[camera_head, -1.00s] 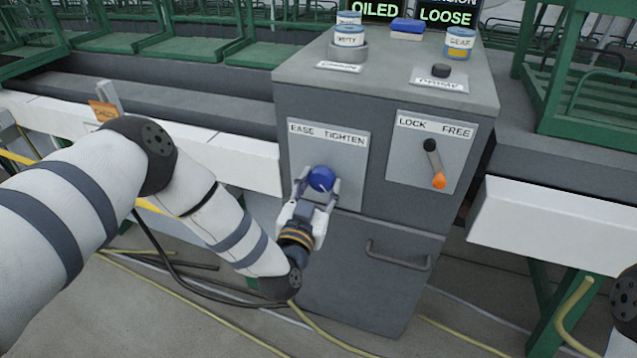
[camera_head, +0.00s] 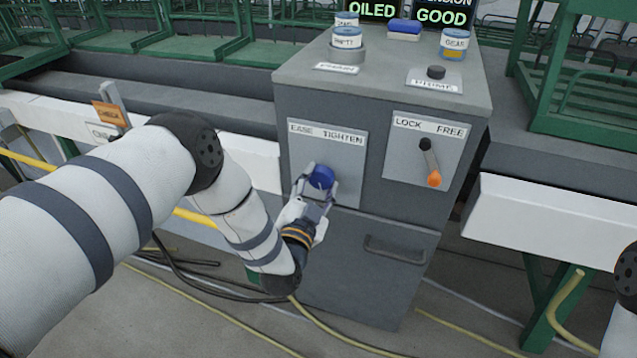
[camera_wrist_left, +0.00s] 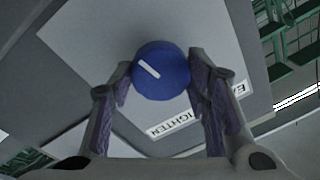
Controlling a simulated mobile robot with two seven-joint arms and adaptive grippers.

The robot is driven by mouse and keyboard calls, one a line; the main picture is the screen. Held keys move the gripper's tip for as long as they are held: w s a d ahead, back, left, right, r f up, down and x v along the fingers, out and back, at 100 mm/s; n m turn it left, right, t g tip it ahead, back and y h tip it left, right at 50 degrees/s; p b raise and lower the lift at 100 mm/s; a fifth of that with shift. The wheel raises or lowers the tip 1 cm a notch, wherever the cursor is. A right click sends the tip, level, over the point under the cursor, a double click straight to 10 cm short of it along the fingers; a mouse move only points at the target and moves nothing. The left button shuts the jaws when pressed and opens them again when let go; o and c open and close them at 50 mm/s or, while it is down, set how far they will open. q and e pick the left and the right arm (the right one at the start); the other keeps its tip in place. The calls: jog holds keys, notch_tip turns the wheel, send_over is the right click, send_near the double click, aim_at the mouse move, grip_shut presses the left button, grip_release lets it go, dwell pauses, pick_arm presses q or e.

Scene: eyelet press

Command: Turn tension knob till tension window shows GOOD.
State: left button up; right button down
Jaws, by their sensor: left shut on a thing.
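The blue tension knob (camera_head: 321,177) is on the grey panel labelled EASE and TIGHTEN on the front of the grey cabinet. My left gripper (camera_head: 316,188) is shut on the knob. In the left wrist view the knob (camera_wrist_left: 161,71), with a white pointer line, sits between the two fingers. The tension window (camera_head: 442,16) at the top of the head view shows GOOD in green letters. A right arm part shows at the right edge, but its gripper is out of view.
A lever with an orange tip (camera_head: 434,178) hangs on the LOCK/FREE panel, right of the knob. Small tins, a blue-topped block (camera_head: 405,28) and a black button (camera_head: 436,72) are on the cabinet top. A drawer handle (camera_head: 394,250) sits below. Cables lie on the floor.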

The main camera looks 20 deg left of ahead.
pick_arm(q)
jog(key=shift+f, duration=0.1)
jog(key=o, duration=1.2)
jog(key=shift+c, duration=0.2)
jog(key=s, duration=1.2)
jog(key=shift+f, duration=0.25)
jog(key=shift+d, duration=0.1)
